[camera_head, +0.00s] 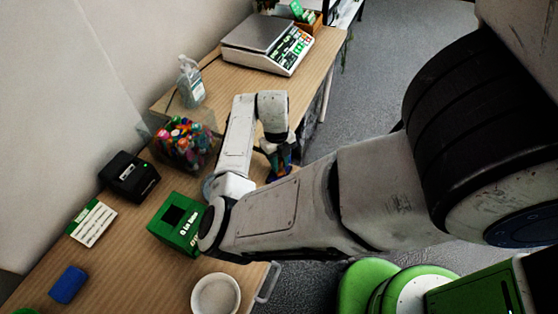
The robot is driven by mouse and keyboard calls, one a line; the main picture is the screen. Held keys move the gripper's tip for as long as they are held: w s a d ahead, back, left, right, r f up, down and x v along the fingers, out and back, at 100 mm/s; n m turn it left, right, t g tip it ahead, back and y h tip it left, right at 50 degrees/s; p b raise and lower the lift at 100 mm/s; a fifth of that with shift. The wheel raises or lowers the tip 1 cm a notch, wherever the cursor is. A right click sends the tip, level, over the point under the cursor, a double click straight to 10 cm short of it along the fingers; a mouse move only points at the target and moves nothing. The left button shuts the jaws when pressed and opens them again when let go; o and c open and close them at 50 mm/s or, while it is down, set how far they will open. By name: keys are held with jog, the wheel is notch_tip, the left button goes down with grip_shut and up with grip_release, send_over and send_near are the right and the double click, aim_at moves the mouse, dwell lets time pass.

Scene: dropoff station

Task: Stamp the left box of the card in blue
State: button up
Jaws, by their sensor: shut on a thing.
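My gripper (277,160) points down at the right edge of the wooden table, beyond my forearm. A blue block (68,284), possibly an ink pad, lies at the lower left. My arm hides part of the table.
A green box (178,222) with a dark opening stands beside my elbow. Nearby are a black device (130,175), a clear bin of colourful items (185,145), a pump bottle (190,82) and a white bowl (215,294). A scale (267,44) stands at the far end.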

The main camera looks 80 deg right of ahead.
jog(key=shift+r+p, duration=2.2)
jog(key=shift+r, duration=1)
